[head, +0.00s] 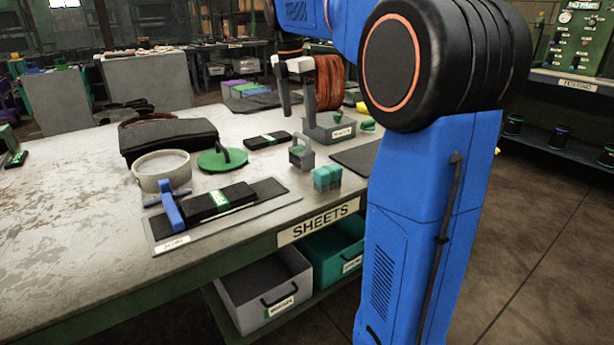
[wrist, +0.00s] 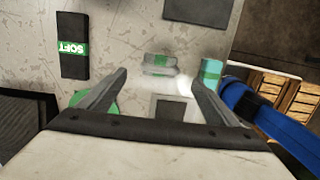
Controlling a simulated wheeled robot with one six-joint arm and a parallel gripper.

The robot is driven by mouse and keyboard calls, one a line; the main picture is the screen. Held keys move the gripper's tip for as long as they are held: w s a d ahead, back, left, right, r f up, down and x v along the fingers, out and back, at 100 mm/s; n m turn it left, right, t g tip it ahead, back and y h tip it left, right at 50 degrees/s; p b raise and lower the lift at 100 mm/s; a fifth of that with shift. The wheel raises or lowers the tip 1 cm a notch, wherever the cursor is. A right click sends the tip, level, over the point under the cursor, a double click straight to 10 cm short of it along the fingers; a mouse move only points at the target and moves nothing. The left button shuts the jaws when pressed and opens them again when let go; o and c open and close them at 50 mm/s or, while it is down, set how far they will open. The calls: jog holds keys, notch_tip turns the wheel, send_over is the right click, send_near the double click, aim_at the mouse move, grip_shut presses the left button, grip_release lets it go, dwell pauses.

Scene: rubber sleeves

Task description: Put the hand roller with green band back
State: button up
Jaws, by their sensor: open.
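The grey piece with a green band that I take for the hand roller (head: 301,156) stands on the bench with its arched handle up. In the wrist view the banded grey piece (wrist: 159,66) lies between and just beyond my fingertips, apart from them. My gripper (head: 296,108) is open and empty above the bench, behind the roller in the head view. Its two dark fingers (wrist: 160,80) spread wide in the wrist view. A grey labelled holder (head: 322,133) stands behind the roller; its label is too small to read.
A teal block (head: 327,178) sits close to the roller. A black block marked SOFT (wrist: 72,48), a green disc (head: 222,160) and a dark mat (wrist: 200,10) lie around. A tray sheet (head: 262,207) carries a black block and blue tool. An orange coil (head: 328,82) stands at the back.

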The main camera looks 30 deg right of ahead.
jog(key=s+a+f+m+t, duration=0.1)
jog(key=s+a+f+m, duration=0.1)
jog(key=s, duration=0.3)
jog(key=s+a+f+m, duration=0.3)
jog(key=s+a+m, duration=0.1)
jog(key=s, duration=0.2)
jog(key=s+a+f+m+t, duration=0.1)
jog(key=s+a+f+m, duration=0.2)
jog(key=s, duration=0.2)
jog(key=shift+s+a+t, duration=0.3)
jog(key=shift+a, duration=0.1)
jog(key=s+a+f+m+t, duration=0.1)
jog(key=s+a+f+m, duration=0.1)
jog(key=s+f+m, duration=0.2)
jog(key=s+a+f+m+t+y, duration=0.1)
jog(key=s+a+f+m, duration=0.2)
jog(key=s+f, duration=0.6)
jog(key=shift+s+f+m, duration=0.3)
jog(key=shift+f+m, duration=0.1)
jog(key=shift+m, duration=0.8)
